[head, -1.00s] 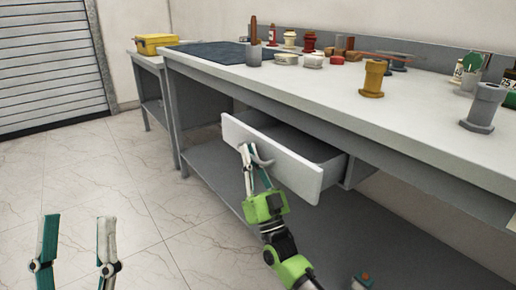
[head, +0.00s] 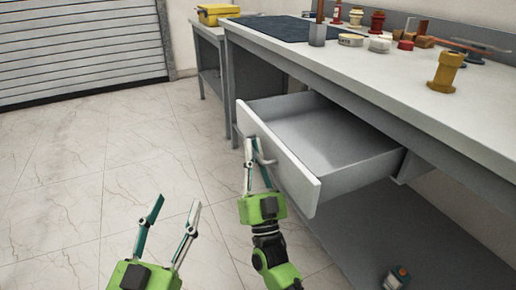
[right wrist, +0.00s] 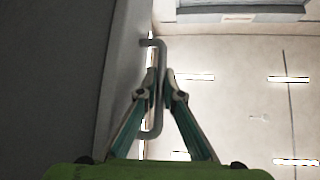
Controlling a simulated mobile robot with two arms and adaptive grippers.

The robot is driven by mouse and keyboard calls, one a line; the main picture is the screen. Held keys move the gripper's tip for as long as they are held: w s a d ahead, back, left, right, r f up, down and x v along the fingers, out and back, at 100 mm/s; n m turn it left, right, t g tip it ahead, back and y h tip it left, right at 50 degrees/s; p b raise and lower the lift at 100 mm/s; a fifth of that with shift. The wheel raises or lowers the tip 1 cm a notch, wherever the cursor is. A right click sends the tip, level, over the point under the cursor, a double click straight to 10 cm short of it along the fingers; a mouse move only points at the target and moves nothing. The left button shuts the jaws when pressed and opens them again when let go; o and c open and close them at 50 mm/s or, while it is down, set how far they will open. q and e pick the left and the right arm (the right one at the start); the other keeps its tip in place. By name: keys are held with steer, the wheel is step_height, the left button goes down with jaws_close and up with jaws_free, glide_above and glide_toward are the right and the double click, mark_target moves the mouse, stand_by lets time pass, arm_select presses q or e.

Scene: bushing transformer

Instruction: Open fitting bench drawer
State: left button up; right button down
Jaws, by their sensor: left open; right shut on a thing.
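The fitting bench drawer (head: 330,135) is pulled well out of the bench in the head view, and its grey inside looks empty. Its white front panel (head: 285,165) faces the floor area at lower left. My right gripper (head: 256,145) is shut on the drawer handle (head: 266,157), with its fingers at the front panel. In the right wrist view the grey bar handle (right wrist: 160,95) lies between the fingertips of that gripper. My left gripper (head: 174,212) is open and empty at lower left, over the floor and apart from the drawer.
The bench top (head: 370,80) carries a dark mat (head: 275,28), a yellow bushing (head: 446,72) and several small parts. A yellow toolbox (head: 218,14) stands on a side table behind. A small bottle (head: 397,278) is on the lower shelf. The floor at left is clear.

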steer(key=shift+f, duration=0.1)
steer(key=c, duration=2.4)
jaws_free()
steer(key=shift+c, duration=0.2)
steer(key=v, duration=1.2)
steer(key=shift+s, duration=0.1)
